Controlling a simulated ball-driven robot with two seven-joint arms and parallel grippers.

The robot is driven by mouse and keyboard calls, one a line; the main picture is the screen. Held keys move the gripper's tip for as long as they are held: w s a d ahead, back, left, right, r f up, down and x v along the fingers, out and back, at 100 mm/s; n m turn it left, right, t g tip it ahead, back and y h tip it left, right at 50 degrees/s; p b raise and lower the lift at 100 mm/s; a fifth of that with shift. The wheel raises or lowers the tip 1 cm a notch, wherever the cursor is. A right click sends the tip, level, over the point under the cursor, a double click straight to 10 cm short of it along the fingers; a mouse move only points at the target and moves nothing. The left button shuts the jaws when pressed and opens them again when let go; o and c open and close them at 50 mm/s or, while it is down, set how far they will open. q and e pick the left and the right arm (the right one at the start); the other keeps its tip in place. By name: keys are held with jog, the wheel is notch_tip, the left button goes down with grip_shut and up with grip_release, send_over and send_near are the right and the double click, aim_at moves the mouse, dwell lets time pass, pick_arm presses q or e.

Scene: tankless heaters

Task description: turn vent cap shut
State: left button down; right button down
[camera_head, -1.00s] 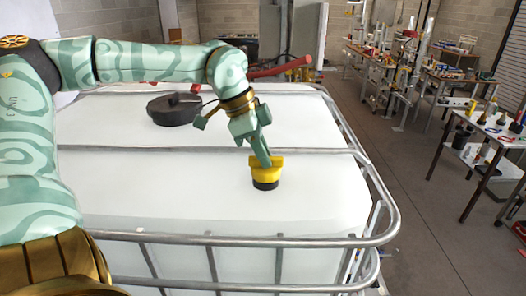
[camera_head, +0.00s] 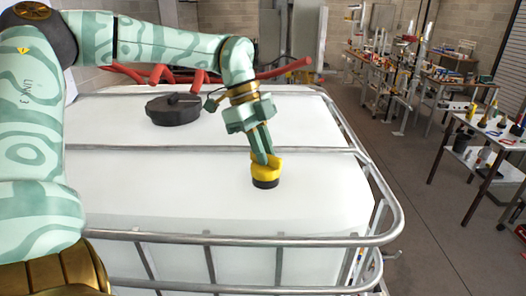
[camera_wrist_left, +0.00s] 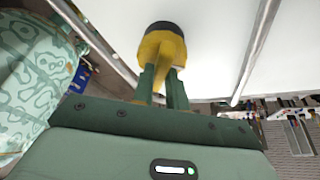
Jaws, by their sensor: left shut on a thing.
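The vent cap (camera_head: 268,171) is yellow with a black base and sits on top of the white tank (camera_head: 205,190), toward its front right. My left gripper (camera_head: 264,160) reaches down onto the cap from above and is shut on its yellow upper part. In the left wrist view the cap (camera_wrist_left: 163,45) shows between and beyond the two green fingers (camera_wrist_left: 160,80), with its black base against the white tank top. The fingers hide part of the yellow grip. My right gripper is in neither view.
A large black lid (camera_head: 174,109) sits at the back left of the tank top. Metal cage bars (camera_head: 240,239) run round the tank, and one bar (camera_head: 300,150) crosses its top behind the cap. Red pipes (camera_head: 280,69) lie behind. Tables with tools (camera_head: 490,135) stand at the right.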

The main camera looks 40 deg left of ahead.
pick_arm(q)
jog(key=m+g, duration=0.1)
jog(key=m, duration=0.1)
jog(key=shift+w+m, duration=0.1)
jog(key=shift+m, duration=0.3)
jog(key=m+g+p, duration=0.1)
jog(key=m, duration=0.1)
jog(key=shift+w+r+m, duration=0.1)
jog(key=shift+m, duration=0.3)
jog(key=m+g+y+p, duration=0.1)
jog(key=m, duration=0.1)
jog(key=shift+m, duration=0.3)
jog(key=shift+w+d+m+g+y+p, duration=0.1)
jog(key=shift+m+g+y+p, duration=0.2)
jog(key=shift+m, duration=0.5)
jog(key=shift+m+g+y+p, duration=0.15)
jog(key=shift+m+p, duration=0.25)
jog(key=shift+m, duration=0.4)
jog(key=c, duration=1.4)
grip_release()
